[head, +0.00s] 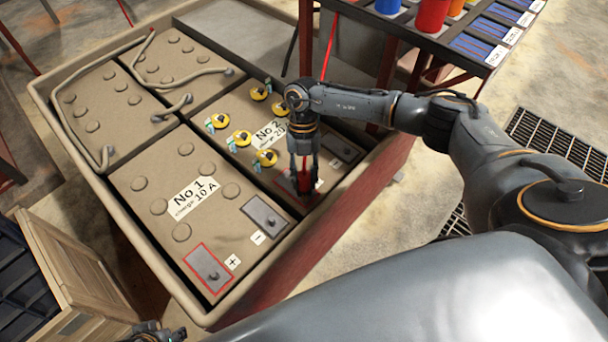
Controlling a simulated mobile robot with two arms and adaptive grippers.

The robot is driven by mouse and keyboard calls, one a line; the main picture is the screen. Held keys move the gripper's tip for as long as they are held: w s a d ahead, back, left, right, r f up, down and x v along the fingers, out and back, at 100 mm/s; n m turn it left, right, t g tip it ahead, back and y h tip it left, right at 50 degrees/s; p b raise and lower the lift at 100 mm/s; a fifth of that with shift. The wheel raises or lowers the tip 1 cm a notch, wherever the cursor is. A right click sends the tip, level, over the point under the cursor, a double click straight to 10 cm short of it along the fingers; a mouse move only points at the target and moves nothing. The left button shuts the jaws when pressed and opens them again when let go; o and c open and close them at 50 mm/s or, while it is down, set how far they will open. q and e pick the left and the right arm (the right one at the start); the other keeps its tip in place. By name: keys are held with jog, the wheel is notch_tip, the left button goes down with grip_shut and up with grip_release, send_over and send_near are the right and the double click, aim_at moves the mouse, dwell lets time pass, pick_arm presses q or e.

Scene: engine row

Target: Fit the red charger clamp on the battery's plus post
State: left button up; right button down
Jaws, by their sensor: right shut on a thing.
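My right gripper (304,178) points down over the near end of the battery marked No 2 (222,110). It is shut on the red clamp (304,185), of which only a small red part shows between the fingers. A red-edged plus plate (284,182) lies right under the gripper; its post is hidden, so I cannot tell whether the clamp touches it. The No 2 minus plate (343,149) is grey, to the right. A piece of my left arm's end (155,334) shows at the bottom edge; its fingers are not clear.
The battery marked No 1 (150,182) has a bare red-edged plus plate (208,268) and a grey minus plate (265,215). Yellow caps (241,138) stand on No 2. A raised tray rim (160,275) surrounds the batteries. A rack with coloured cups (433,15) stands behind.

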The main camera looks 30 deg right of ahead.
pick_arm(q)
jog(key=shift+r, duration=0.35)
pick_arm(e)
jog(key=shift+f, duration=0.15)
jog(key=c, duration=0.9)
grip_release()
jog(key=shift+c, duration=0.2)
pick_arm(q)
jog(key=shift+w, duration=0.15)
pick_arm(e)
jog(key=v, duration=1.2)
jog(key=shift+a, duration=0.1)
